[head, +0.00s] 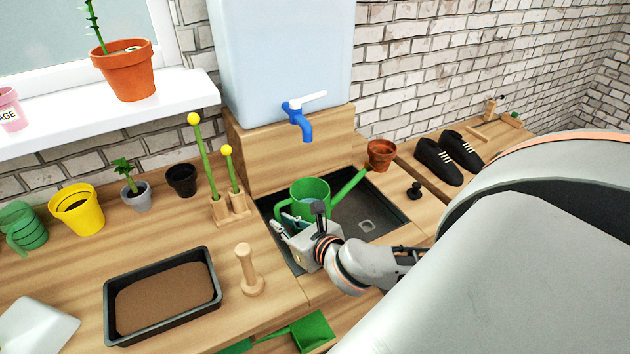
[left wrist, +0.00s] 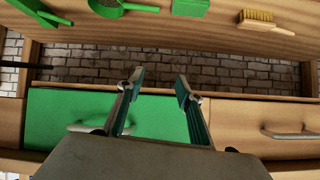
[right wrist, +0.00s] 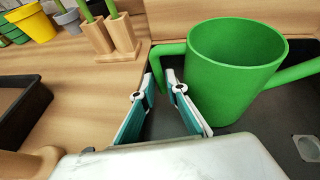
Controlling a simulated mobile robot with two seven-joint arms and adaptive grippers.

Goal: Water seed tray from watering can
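The green watering can (head: 309,194) stands upright in the dark sink basin, its spout pointing right; it also shows in the right wrist view (right wrist: 236,62). My right gripper (head: 279,224) is at the can's left side. In the right wrist view, the fingertips (right wrist: 160,80) are drawn in close on both sides of the can's handle. The seed tray (head: 162,295) is a black rectangular tray of brown soil on the wooden counter, left of the sink. My left gripper (left wrist: 160,80) is open and empty before the drawer fronts, outside the head view.
A wooden peg (head: 249,270) stands between the seed tray and the sink (head: 375,212). The blue tap (head: 301,122) of the water tank overhangs the basin. A holder with green stakes (head: 228,207) stands behind. Pots line the back left; black shoes (head: 449,157) are right.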

